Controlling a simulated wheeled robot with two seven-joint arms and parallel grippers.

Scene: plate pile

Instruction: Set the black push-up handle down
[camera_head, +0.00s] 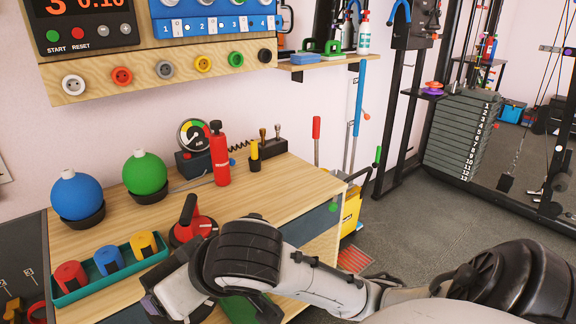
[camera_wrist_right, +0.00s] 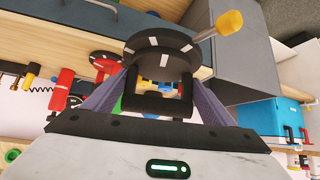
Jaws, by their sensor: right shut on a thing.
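The black push-up handle (camera_wrist_right: 160,102) is between the two fingers of my right gripper (camera_wrist_right: 160,108), which is shut on it. A black round disc (camera_wrist_right: 160,40) with white marks shows just beyond the handle; I cannot tell whether the two are joined. In the head view my right arm reaches over the wooden table, with its gripper (camera_head: 160,305) low in the picture; the held handle is hidden there. I cannot tell how high it is above the surface. My left gripper is not in view.
A teal tray (camera_head: 105,287) holds red, blue and yellow pieces. A red round object (camera_head: 200,226) with a black lever stands close to my right wrist. Blue (camera_head: 76,197) and green (camera_head: 145,173) balls and a red bottle (camera_head: 219,155) stand behind. Bare wood (camera_head: 120,235) lies between balls and tray.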

